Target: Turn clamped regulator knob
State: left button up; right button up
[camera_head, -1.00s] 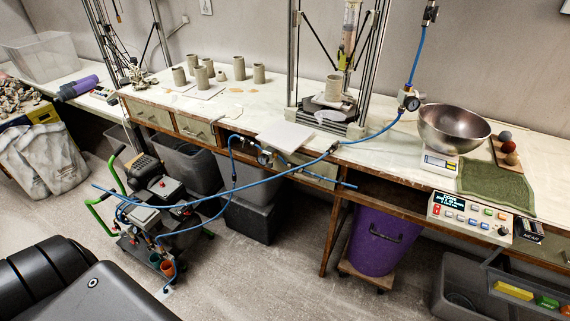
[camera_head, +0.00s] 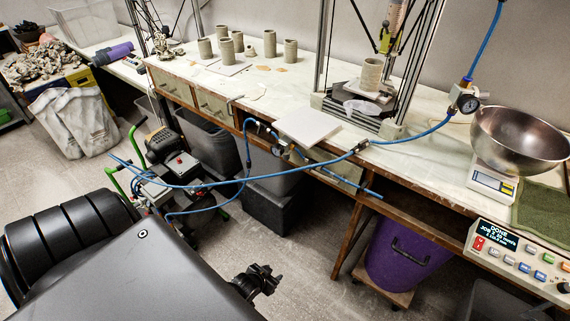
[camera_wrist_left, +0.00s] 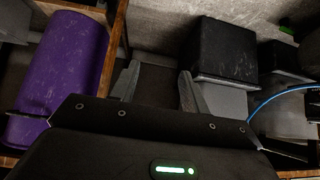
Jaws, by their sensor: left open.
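A small regulator with a round gauge (camera_head: 281,147) sits at the bench's front edge, beside a white board, with blue hose at it. Its knob is too small to make out, and I cannot tell how it is clamped. A second regulator with a gauge (camera_head: 467,102) hangs on a blue hose above the bench at right. My left gripper (camera_head: 258,281) is low in front of the bench, over the floor, well apart from both. In the left wrist view its two fingers (camera_wrist_left: 159,88) are spread with nothing between them. My right gripper is not in view.
Blue hose (camera_head: 310,171) spans from the compressor cart (camera_head: 165,165) along the bench front. A purple bin (camera_head: 408,255) stands under the bench and also shows in the left wrist view (camera_wrist_left: 62,75). A steel bowl (camera_head: 520,135) sits on a scale.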

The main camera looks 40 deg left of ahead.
pick_arm(q)
jog(key=w+a+r+t+b, duration=0.1)
jog(key=w+a+r+t, duration=0.25)
jog(key=w+r, duration=0.4)
jog(key=n+t+y+b, duration=0.2)
jog(key=t+y+b, duration=0.1)
jog(key=t, duration=0.3)
send_near(284, 156)
jog(key=w, duration=0.2)
jog(key=w+a, duration=0.1)
jog(key=w, duration=0.5)
jog(key=shift+w+a, duration=0.15)
jog(key=shift+a, duration=0.1)
jog(key=shift+w+a, duration=0.1)
jog(key=shift+w, duration=0.55)
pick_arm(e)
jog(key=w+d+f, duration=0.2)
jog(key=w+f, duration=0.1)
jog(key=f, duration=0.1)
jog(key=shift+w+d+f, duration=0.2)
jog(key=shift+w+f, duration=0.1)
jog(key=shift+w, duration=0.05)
pick_arm(q)
jog(key=shift+c, duration=0.5)
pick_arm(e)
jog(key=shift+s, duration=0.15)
pick_arm(q)
jog(key=c, duration=0.9)
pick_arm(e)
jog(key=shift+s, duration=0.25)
